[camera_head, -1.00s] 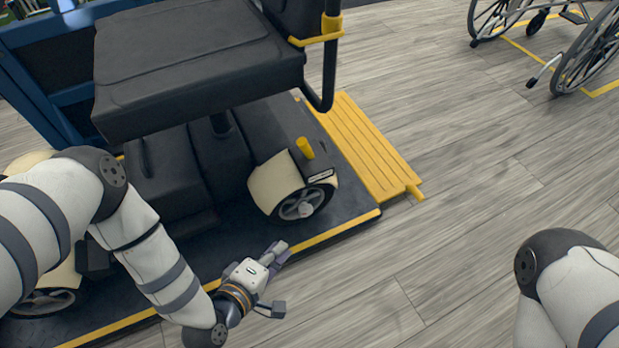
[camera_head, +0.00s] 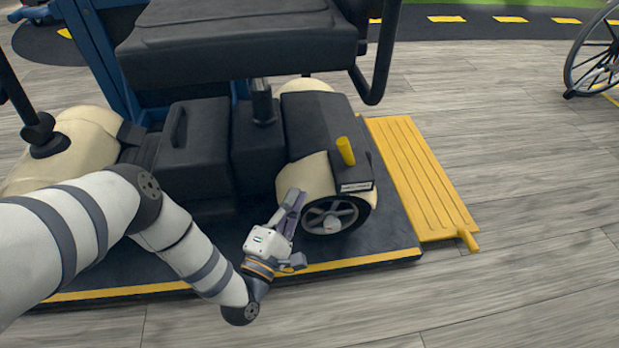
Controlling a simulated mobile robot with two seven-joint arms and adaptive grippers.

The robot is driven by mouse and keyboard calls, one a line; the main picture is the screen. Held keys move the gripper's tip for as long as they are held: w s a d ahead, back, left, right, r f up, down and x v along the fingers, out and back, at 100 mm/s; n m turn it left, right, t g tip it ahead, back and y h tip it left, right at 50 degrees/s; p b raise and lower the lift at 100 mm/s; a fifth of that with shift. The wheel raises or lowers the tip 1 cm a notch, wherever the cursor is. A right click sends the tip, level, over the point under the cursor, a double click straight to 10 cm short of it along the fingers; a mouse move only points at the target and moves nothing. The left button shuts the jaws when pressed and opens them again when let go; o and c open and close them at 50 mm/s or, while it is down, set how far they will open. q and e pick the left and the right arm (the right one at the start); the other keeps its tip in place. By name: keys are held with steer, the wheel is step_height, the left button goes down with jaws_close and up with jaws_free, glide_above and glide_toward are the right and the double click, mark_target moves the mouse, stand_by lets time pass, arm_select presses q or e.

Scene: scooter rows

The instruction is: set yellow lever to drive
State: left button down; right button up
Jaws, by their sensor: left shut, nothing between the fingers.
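The yellow lever (camera_head: 345,151) stands up, slightly tilted, on the dark housing above the scooter's rear wheel (camera_head: 331,217). A small label (camera_head: 356,186) sits below it; its text is too small to read. My left gripper (camera_head: 294,200) is shut and empty. In the picture it is left of the wheel and below the lever, apart from the lever. Whether it touches the cream fender (camera_head: 306,176) I cannot tell. My right gripper is out of view.
The scooter's black seat (camera_head: 235,40) overhangs above the housing. The scooter stands on a dark platform (camera_head: 385,235) with a yellow edge. A yellow ramp (camera_head: 424,178) lies to the right. A wheelchair (camera_head: 597,60) stands far right. The wooden floor in front is clear.

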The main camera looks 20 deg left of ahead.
mark_target(311, 178)
arm_select(q)
steer(key=w, duration=0.3)
steer(key=w+r+b, duration=0.1)
steer(key=w, duration=0.2)
steer(key=w+b, duration=0.1)
steer(key=w, duration=0.2)
steer(key=shift+r, duration=0.25)
steer(key=shift+w+d+r+b, duration=0.5)
steer(key=shift+w+d, duration=0.25)
steer(key=shift+d, duration=0.15)
steer(key=shift+w+d+r, duration=0.2)
steer(key=shift+w+d, duration=0.1)
steer(key=shift+r, duration=0.1)
steer(key=shift+w+d+r+m+p, duration=0.1)
steer(key=shift+r+m+p, duration=0.1)
steer(key=shift+m+p, duration=0.25)
